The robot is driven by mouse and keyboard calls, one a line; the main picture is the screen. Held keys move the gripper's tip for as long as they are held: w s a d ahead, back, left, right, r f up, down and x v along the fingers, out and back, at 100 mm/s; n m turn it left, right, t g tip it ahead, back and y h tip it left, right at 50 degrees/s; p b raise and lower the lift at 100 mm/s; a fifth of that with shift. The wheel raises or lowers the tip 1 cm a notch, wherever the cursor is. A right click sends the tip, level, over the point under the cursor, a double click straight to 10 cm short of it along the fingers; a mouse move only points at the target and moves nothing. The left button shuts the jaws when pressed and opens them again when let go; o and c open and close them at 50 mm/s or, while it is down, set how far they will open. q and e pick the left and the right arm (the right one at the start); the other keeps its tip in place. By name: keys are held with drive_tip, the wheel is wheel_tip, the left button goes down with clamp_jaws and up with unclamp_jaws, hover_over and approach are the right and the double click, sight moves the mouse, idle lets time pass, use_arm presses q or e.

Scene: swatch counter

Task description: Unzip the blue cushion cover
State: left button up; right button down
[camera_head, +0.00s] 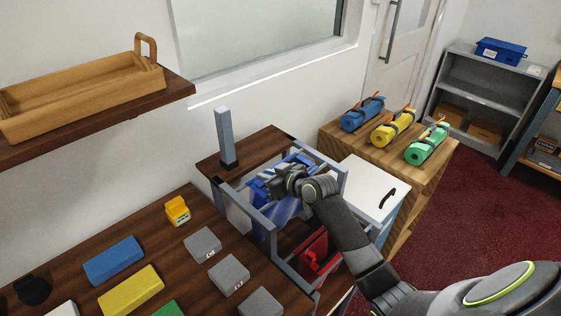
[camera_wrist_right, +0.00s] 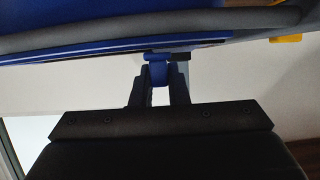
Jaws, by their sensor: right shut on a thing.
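The blue cushion cover (camera_head: 286,209) is in a grey metal frame at the middle of the head view, partly hidden by my right gripper and arm. In the right wrist view the blue cover (camera_wrist_right: 100,12) fills the top edge, with a dark grey band along it. My right gripper (camera_head: 263,189) is at the cover's upper side. In the wrist view its fingers (camera_wrist_right: 160,88) are shut on a small blue tab (camera_wrist_right: 156,72), which looks like the zip pull, just below the grey band. How far the zip is open cannot be told. My left gripper is not in view.
The grey frame (camera_head: 262,222) surrounds the cover, with a red item (camera_head: 314,252) low in it. Blue, yellow and grey blocks lie on the dark counter (camera_head: 190,262) at left. A white-topped cabinet (camera_head: 368,185) and a wooden bench with rolled bundles (camera_head: 390,130) stand right.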

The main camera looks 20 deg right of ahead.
sight(259, 190)
drive_tip(key=a, duration=0.1)
drive_tip(key=s+a+p, duration=0.1)
drive_tip(key=a, duration=0.1)
drive_tip(key=shift+s+a, duration=0.1)
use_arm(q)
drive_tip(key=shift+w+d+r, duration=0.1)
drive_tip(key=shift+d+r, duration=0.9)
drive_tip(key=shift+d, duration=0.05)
use_arm(e)
drive_tip(key=shift+f, duration=0.1)
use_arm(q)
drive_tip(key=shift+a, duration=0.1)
use_arm(e)
drive_tip(key=c, duration=1.7)
unclamp_jaws()
drive_tip(key=shift+a, duration=0.1)
drive_tip(key=o, duration=0.3)
drive_tip(key=shift+a, duration=0.15)
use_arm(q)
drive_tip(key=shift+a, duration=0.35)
